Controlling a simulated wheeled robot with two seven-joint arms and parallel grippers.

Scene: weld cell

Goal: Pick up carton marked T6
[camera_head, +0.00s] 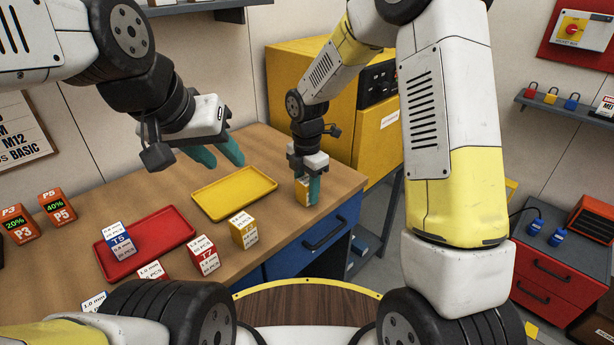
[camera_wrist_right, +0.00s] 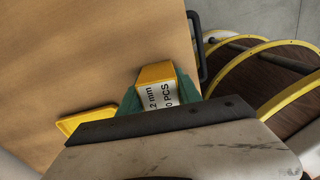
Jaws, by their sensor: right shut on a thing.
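My right gripper (camera_head: 307,190) is shut on a small yellow carton (camera_head: 301,192) near the right edge of the wooden table. In the right wrist view the carton (camera_wrist_right: 156,74) sits between the green fingers, with a white label showing part of "2 mm" and "PCS". I see no T6 on it, as its marked face is hidden. I cannot tell whether it touches the table. Another yellow carton (camera_head: 243,231) stands at the table's front edge; its mark is hard to read. My left gripper (camera_head: 228,165) is open and empty above the table, left of the yellow tray.
A yellow tray (camera_head: 234,194) lies empty mid-table. A red tray (camera_head: 152,238) holds a blue T5 carton (camera_head: 119,242). A red T7 carton (camera_head: 206,251) and other cartons stand along the front. Orange P3 (camera_head: 19,224) and P5 (camera_head: 58,207) boxes stand at left.

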